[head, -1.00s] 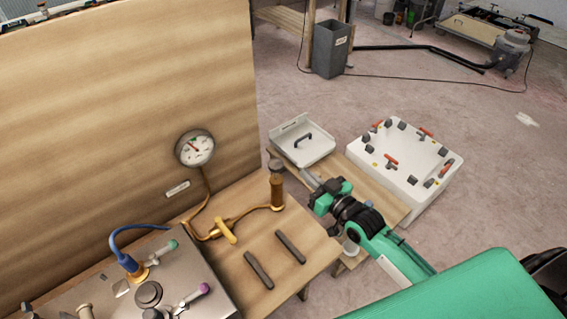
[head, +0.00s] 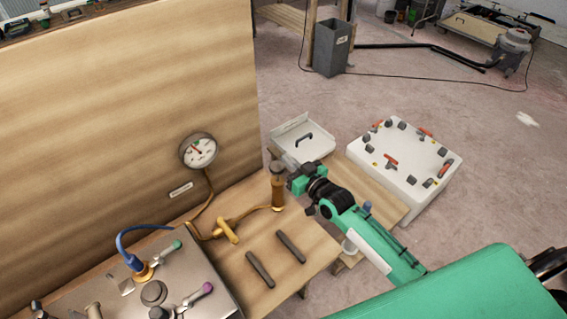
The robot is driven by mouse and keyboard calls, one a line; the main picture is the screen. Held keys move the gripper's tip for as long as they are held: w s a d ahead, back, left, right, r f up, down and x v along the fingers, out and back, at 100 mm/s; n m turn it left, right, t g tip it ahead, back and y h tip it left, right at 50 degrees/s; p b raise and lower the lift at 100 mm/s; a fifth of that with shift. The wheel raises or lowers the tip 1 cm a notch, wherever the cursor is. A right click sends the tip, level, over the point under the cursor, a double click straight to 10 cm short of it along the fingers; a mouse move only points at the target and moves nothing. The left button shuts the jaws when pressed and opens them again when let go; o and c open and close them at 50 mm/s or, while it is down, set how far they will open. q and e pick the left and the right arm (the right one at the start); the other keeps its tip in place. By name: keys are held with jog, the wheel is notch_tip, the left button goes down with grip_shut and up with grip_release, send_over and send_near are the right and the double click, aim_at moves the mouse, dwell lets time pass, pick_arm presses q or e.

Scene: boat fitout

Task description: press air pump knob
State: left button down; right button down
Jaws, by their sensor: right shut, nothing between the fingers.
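The air pump is a brass cylinder (head: 278,193) standing upright at the right edge of the wooden bench, with a dark round knob (head: 277,168) on top. A brass pipe with a yellow valve handle (head: 229,231) runs from it to a pressure gauge (head: 199,151) on the wooden panel. My right gripper (head: 285,177) is shut and empty, just right of the pump near knob height. I cannot tell whether it touches the pump. My left gripper is out of view.
Two dark bars (head: 275,258) lie on the bench in front of the pump. A metal plate (head: 205,277) with a blue hose and small levers is at the lower left. A white tray (head: 303,140) and a white box (head: 433,155) with red handles stand beyond my right arm.

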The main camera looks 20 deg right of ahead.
aim_at(277, 168)
jog(key=f, duration=0.1)
jog(key=w+f, duration=0.1)
jog(key=w+a+f+p, duration=0.1)
jog(key=f, duration=0.1)
jog(key=shift+a, duration=0.1)
jog(key=shift+f, duration=0.1)
dwell(0.3)
notch_tip(277, 168, down, 5)
jog(key=b, duration=0.4)
jog(key=shift+s, duration=0.15)
